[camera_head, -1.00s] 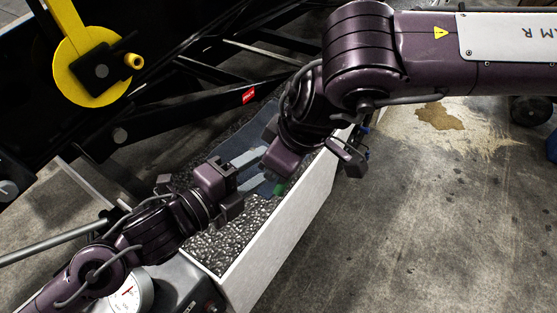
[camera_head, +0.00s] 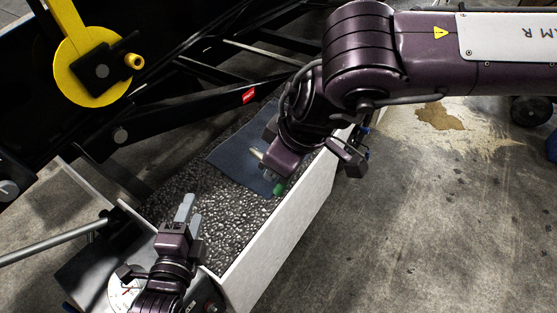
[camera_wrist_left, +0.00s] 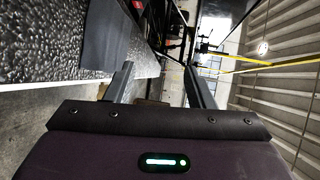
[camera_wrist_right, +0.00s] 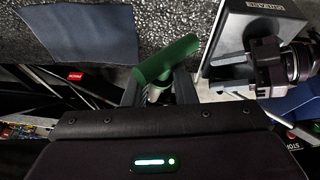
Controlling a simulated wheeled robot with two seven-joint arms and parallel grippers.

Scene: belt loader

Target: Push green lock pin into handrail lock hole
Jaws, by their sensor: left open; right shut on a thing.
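The green lock pin shows in the head view (camera_head: 279,189) and as a green T-shaped handle in the right wrist view (camera_wrist_right: 168,60). My right gripper (camera_wrist_right: 157,88) is shut on it, with a pale metal shank between the fingers. In the head view my right gripper (camera_head: 268,171) is above the dark textured deck, near the blue-grey mat. My left gripper (camera_head: 187,212) is open and empty at the lower left, apart from the pin. In the left wrist view its fingers (camera_wrist_left: 160,80) have nothing between them. I cannot make out the handrail lock hole.
A white side wall (camera_head: 285,232) borders the textured deck (camera_head: 205,200). The blue-grey mat (camera_head: 236,158) lies on it. A grey tube (camera_head: 50,243) runs at the left. Black framework with a yellow wheel (camera_head: 90,68) stands behind. The concrete floor at right is largely clear.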

